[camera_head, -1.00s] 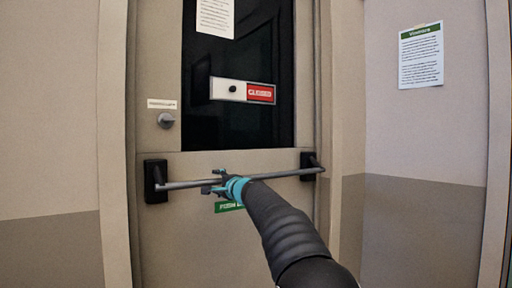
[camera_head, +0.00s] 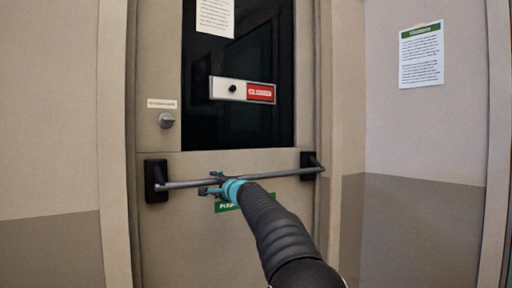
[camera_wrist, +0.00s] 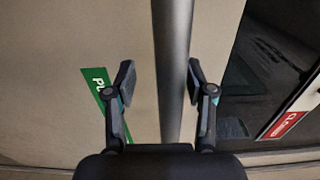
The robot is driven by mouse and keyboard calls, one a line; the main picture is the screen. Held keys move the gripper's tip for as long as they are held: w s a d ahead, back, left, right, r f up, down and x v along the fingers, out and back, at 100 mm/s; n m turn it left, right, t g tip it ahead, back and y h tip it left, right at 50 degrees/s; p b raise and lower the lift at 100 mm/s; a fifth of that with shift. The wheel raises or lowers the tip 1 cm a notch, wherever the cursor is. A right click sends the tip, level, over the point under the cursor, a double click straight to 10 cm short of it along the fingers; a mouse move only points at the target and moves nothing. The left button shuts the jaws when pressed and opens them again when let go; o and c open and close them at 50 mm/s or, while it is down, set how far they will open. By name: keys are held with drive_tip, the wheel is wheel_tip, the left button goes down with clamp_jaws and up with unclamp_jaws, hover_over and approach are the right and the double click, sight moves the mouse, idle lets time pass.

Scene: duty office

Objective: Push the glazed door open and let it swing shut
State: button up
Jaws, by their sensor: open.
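The glazed door (camera_head: 230,240) is beige with a dark glass panel (camera_head: 225,120) in its upper half. It looks shut in its frame. A grey push bar (camera_head: 275,174) crosses it between two black end mounts, and it also shows in the wrist view (camera_wrist: 172,45). My gripper (camera_head: 210,187) is at the bar, left of its middle. In the wrist view, my gripper (camera_wrist: 160,82) is open, with one finger on each side of the bar. I cannot tell whether it touches the bar.
A round knob (camera_head: 166,120) sits above the bar's left end. A red and white sign (camera_head: 242,90) and a paper notice (camera_head: 215,17) are on the glass. A green push label (camera_head: 226,206) is below the bar. A visitors notice (camera_head: 421,55) hangs on the right wall.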

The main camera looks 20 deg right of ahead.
drive_tip(key=shift+w+a+f+p, duration=0.15)
drive_tip(key=shift+w+a+f, duration=0.1)
drive_tip(key=shift+w, duration=0.3)
drive_tip(key=shift+w+a+f+p, duration=0.15)
drive_tip(key=shift+w+f, duration=0.1)
drive_tip(key=shift+w, duration=0.3)
drive_tip(key=shift+w+f, duration=0.1)
drive_tip(key=shift+w+a, duration=0.1)
